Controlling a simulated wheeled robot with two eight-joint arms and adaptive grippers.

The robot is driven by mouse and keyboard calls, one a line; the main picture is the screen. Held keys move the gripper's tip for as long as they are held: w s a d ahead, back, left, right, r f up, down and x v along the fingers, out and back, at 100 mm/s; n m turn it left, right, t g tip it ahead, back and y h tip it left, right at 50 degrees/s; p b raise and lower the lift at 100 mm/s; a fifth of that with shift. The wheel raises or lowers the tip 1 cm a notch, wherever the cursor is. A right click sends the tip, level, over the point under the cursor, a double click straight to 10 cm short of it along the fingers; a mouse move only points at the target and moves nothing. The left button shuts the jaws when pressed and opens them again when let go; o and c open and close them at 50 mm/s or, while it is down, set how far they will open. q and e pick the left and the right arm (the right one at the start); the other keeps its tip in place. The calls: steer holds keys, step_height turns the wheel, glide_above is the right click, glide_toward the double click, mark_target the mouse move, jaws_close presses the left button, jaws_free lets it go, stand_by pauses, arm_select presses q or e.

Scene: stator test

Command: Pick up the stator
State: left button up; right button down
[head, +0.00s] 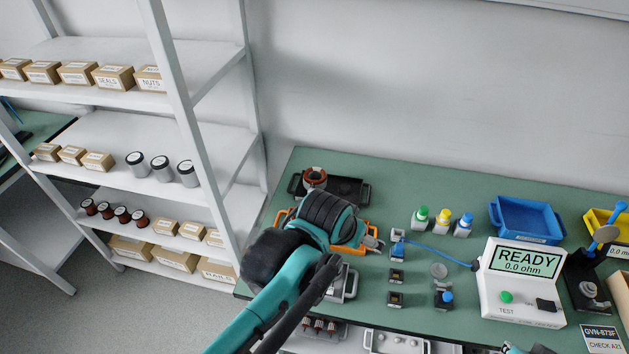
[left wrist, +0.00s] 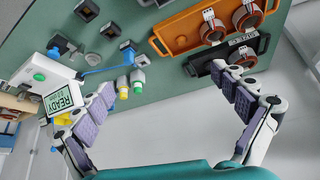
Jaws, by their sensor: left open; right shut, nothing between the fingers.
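A copper-and-grey stator (head: 314,178) sits at the left end of the black tray (head: 348,190) at the back of the green bench. In the left wrist view, that stator (left wrist: 243,59) is partly covered by a finger. Two more stators (left wrist: 212,28) (left wrist: 248,17) sit in the orange tray (left wrist: 175,38). My left gripper (left wrist: 163,79) is open and empty above the bench, its fingers wide apart. In the head view my left wrist hides most of it and the orange tray. My right gripper (head: 524,349) barely shows at the bottom edge, shut and empty.
A tester (head: 519,285) reading READY stands at the right, with a blue cable. Small black fixtures (head: 396,277) stand mid-bench. A white shelf rack (head: 190,125) rises at the left.

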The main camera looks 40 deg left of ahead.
arm_select(q)
steer(key=w+a+r+n+g, duration=0.25)
steer(key=w+a, duration=0.35)
steer(key=w, duration=0.4)
steer(key=n+g+p, duration=0.2)
steer(key=n+g, duration=0.2)
steer(key=n, duration=0.2)
glide_above(315, 177)
steer(key=s, duration=0.2)
step_height(315, 177, down, 13)
steer(key=f, duration=0.1)
steer(key=d+f, duration=0.1)
steer(key=shift+w+f+m+b, duration=0.1)
steer(key=shift+f+m+b, duration=0.15)
steer(key=shift+f+b, duration=0.15)
steer(key=f, duration=0.1)
steer(key=f+b, duration=0.1)
steer(key=f, duration=0.1)
steer(key=f+b, duration=0.1)
steer(key=shift+s+d+f, duration=0.15)
steer(key=shift+s+d, duration=0.15)
steer(key=shift+d, duration=0.05)
steer(key=shift+f, duration=0.4)
steer(key=shift+r, duration=0.1)
steer(key=shift+c, duration=1)
steer(key=c, duration=1.8)
